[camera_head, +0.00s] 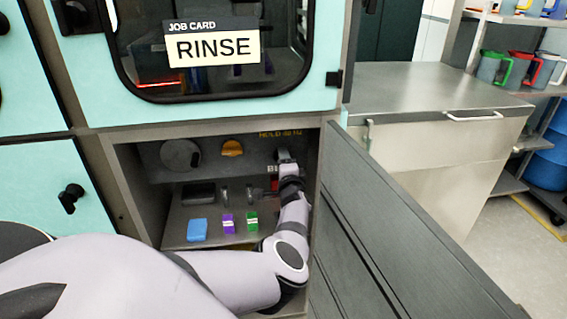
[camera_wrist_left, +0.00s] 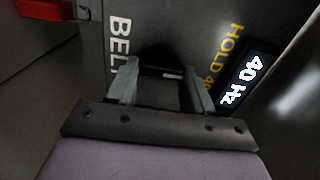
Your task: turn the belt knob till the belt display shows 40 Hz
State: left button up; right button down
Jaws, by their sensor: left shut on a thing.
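The belt knob (camera_wrist_left: 166,57) is a dark round shape on the grey panel, beside a white label that reads "BEL" before it is cut off. My left gripper (camera_wrist_left: 160,72) has its two fingers on either side of the knob and is shut on it. In the head view the left gripper (camera_head: 285,160) is at the right end of the open compartment's back panel, and the knob is hidden there. The belt display (camera_wrist_left: 243,80) is dark with white digits and shows 40 Hz. Yellow lettering beside it begins "HOLD 40". My right gripper is in neither view.
A grey dial (camera_head: 181,154) and an orange knob (camera_head: 232,148) are further left on the panel. Blue (camera_head: 197,229), purple (camera_head: 228,224) and green (camera_head: 252,222) pieces are on the compartment floor. The open door (camera_head: 400,235) stands right of my arm. A "RINSE" card (camera_head: 212,45) hangs above.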

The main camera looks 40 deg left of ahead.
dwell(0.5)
pick_arm(q)
jog(key=o, duration=1)
jog(key=shift+o, duration=0.2)
jog(key=shift+s, duration=0.1)
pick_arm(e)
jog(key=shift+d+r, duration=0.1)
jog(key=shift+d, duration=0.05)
